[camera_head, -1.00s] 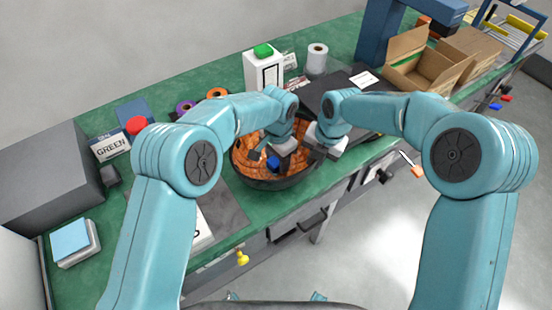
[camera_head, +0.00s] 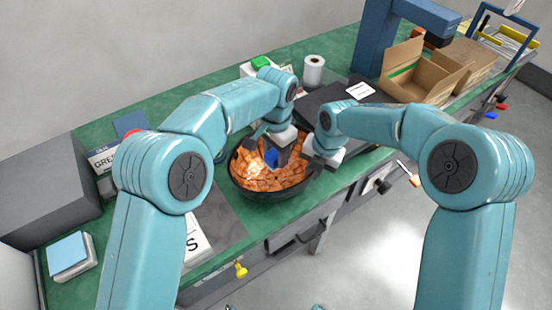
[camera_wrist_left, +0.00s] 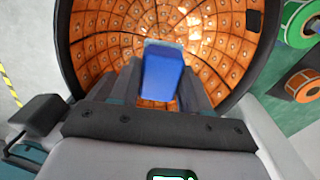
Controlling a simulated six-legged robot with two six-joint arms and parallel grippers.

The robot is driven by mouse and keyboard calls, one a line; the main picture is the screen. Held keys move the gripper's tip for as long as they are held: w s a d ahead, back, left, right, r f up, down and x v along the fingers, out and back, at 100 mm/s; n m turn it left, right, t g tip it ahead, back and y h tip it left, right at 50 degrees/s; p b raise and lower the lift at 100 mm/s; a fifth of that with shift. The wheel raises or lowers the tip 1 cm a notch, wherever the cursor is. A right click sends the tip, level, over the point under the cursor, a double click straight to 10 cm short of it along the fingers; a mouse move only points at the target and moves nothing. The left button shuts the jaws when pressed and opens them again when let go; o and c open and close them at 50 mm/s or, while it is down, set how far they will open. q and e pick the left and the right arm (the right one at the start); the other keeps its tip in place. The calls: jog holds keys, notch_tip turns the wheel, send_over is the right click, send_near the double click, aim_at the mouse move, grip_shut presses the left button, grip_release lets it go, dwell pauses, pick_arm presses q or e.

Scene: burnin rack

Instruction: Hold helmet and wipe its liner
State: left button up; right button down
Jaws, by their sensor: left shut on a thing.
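The helmet (camera_head: 240,186) lies open side up on the green bench, a dark shell with an orange, tiled-looking liner (camera_head: 262,181). In the left wrist view its liner (camera_wrist_left: 105,38) fills the upper middle. My left gripper (camera_head: 270,155) is over the helmet's opening, shut on a blue block (camera_head: 271,158), which also shows between the fingers in the left wrist view (camera_wrist_left: 163,76). Whether the block touches the liner is unclear. My right gripper (camera_head: 312,158) is at the helmet's right rim; its fingers are too small and partly hidden to show whether they grip it.
A black case (camera_head: 325,97) lies behind the helmet, with a white roll (camera_head: 314,70) beyond. An open cardboard box (camera_head: 415,80) stands to the right. A grey box (camera_head: 45,190) and a pad stack (camera_head: 70,257) are left. The bench's front edge runs close to the helmet.

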pick_arm(q)
jog(key=shift+r, duration=3.15)
pick_arm(e)
jog(key=c, duration=1.1)
grip_release()
jog(key=shift+o, duration=0.2)
notch_tip(320, 180, up, 12)
jog(key=d, duration=0.1)
jog(key=shift+s+d, duration=0.35)
jog(key=shift+s, duration=0.1)
pick_arm(q)
jog(key=shift+s, duration=0.1)
pick_arm(e)
jog(key=shift+f, duration=0.1)
